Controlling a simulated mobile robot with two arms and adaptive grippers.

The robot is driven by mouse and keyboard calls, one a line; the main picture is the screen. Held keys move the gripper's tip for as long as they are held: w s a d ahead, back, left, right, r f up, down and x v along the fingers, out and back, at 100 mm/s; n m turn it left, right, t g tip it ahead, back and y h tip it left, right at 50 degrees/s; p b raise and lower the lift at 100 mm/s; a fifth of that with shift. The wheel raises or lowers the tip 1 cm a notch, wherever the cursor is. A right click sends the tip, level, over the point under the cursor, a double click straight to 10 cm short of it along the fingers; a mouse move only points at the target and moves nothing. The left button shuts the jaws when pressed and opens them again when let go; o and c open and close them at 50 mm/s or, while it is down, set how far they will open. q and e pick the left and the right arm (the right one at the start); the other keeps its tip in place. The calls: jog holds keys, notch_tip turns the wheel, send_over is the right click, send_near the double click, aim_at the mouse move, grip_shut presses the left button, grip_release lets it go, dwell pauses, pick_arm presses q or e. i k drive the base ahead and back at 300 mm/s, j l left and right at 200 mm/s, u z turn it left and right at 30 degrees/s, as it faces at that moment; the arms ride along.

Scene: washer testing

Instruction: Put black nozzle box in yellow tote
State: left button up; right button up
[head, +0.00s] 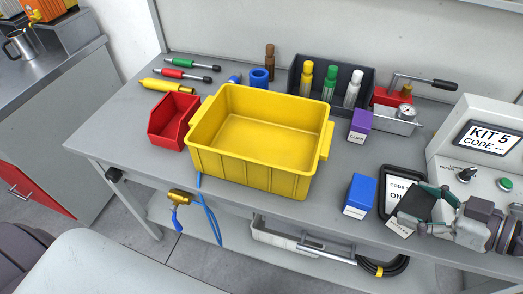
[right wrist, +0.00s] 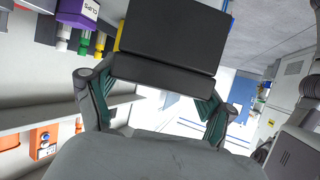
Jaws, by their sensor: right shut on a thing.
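The yellow tote (head: 258,190) stands empty in the middle of the workbench, its open top facing up. My right gripper (head: 430,208) is at the right side of the bench, shut on the black nozzle box (head: 416,201). The box is tilted, with a white label at its lower end. In the right wrist view the black box (right wrist: 175,40) fills the upper middle, with the teal-padded fingers (right wrist: 157,105) at its two sides. The box is to the right of the tote and apart from it. My left gripper does not show.
A purple clips box (head: 361,122) is by the tote's right rim. A red bin (head: 173,120) is at its left. A white console (head: 480,140) stands at right.

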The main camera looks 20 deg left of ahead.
aim_at(241, 146)
jog(key=j+z, duration=0.1)
jog(key=j, duration=0.3)
jog(key=k+j+z, duration=0.1)
jog(key=j, duration=0.3)
jog(key=k+j+z, duration=0.15)
jog(key=j, duration=0.2)
jog(key=k+j+z, duration=0.1)
jog(key=j, duration=0.3)
